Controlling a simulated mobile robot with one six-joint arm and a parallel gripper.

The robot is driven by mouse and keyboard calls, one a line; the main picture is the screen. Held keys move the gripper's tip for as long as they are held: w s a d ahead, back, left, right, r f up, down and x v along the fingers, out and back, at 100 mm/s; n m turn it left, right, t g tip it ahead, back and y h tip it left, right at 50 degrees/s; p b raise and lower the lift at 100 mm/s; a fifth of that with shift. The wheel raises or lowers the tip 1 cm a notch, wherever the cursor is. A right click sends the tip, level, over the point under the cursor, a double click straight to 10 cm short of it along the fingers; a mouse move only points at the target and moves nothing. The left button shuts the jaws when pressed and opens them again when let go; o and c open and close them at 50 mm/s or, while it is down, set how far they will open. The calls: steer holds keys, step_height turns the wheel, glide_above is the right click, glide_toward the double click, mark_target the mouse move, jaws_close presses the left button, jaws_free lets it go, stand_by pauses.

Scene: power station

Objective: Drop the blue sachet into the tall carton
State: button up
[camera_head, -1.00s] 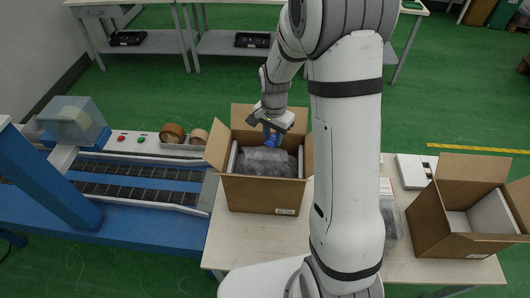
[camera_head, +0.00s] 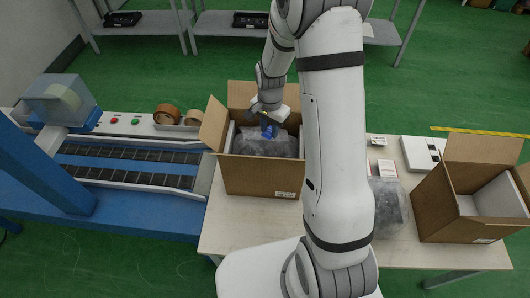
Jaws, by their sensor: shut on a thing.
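The blue sachet (camera_head: 268,131) is held in my gripper (camera_head: 268,122), which is shut on it. The gripper points down at the mouth of an open brown carton (camera_head: 262,179) on the left part of the table. The sachet hangs just above or against a grey wrapped bundle (camera_head: 262,143) inside that carton; I cannot tell whether they touch. The fingertips are small and partly hidden by the sachet. Another open carton (camera_head: 465,221) stands at the table's right end, with a pale panel inside. I cannot tell for certain which one is the tall carton.
A conveyor (camera_head: 128,165) with tape rolls (camera_head: 167,114) adjoins the table (camera_head: 225,237) on the left. Another grey wrapped bundle (camera_head: 388,204) and a white box (camera_head: 420,153) lie left of the right carton. The left carton's flaps stand up around its mouth. My arm hides the table's middle.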

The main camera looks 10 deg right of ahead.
steer(key=o, duration=1)
steer(key=shift+r, duration=0.1)
step_height(320, 180, up, 7)
steer(key=shift+r, duration=0.35)
steer(key=s+r+n+t, duration=0.1)
steer(key=s+r+n, duration=0.3)
steer(key=s+r, duration=0.3)
steer(key=s+r+n+t, duration=0.2)
steer(key=s+r+n, duration=0.3)
steer(key=s, duration=0.9)
steer(key=shift+s+r+n, duration=0.25)
steer(key=shift+r+n, duration=0.05)
steer(key=shift+r, duration=0.55)
